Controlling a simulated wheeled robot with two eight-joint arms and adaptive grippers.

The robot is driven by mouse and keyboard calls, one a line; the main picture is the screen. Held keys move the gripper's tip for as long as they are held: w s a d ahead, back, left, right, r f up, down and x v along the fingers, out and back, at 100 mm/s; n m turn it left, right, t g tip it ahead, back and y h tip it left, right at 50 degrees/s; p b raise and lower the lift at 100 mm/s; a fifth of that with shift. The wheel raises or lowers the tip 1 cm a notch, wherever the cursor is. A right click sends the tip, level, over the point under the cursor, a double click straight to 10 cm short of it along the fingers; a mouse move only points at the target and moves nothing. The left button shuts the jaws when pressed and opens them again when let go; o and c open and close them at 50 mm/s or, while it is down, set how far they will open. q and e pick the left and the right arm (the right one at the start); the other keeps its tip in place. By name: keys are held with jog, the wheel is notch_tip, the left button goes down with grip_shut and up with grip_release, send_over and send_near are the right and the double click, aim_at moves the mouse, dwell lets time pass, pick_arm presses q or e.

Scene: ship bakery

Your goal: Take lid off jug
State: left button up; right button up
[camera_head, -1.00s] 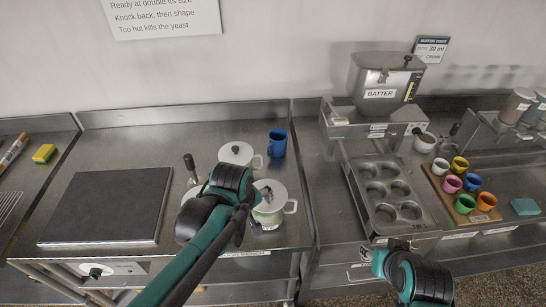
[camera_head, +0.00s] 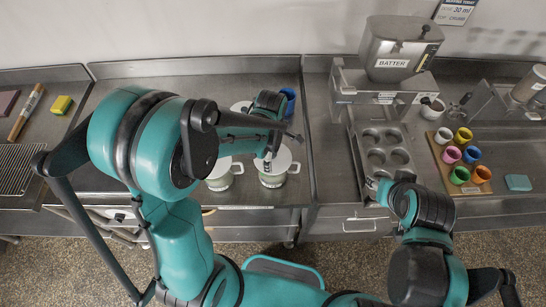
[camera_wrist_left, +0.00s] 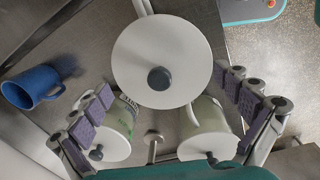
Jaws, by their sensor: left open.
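Three pale jugs with white lids stand on the left steel counter. In the head view one jug (camera_head: 272,180) is under my left gripper (camera_head: 268,154), another jug (camera_head: 219,176) is left of it, and a third is partly hidden behind my arm. In the left wrist view, a white lid (camera_wrist_left: 150,45) with a dark round knob (camera_wrist_left: 160,78) is large and close, between the open, padded fingers of the left gripper (camera_wrist_left: 168,84). Nothing is held. Two other lidded jugs (camera_wrist_left: 118,118) (camera_wrist_left: 208,120) show below it. My right gripper (camera_head: 373,186) is by the muffin tin; its jaws are unclear.
A blue mug (camera_wrist_left: 32,87) lies near the jugs in the wrist view. On the right counter are a muffin tin (camera_head: 364,168), a batter dispenser (camera_head: 398,45) and a board (camera_head: 440,160) with several coloured cups. A yellow sponge (camera_head: 61,105) is at far left.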

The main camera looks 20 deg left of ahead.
pick_arm(q)
jog(key=shift+f, duration=0.65)
jog(key=c, duration=0.9)
jog(key=shift+s+r, duration=0.15)
jog(key=shift+s, duration=0.15)
jog(key=c, duration=0.7)
jog(key=shift+o, duration=0.3)
jog(key=shift+o, duration=0.4)
jog(key=shift+w, duration=0.15)
jog(key=shift+c, duration=1.1)
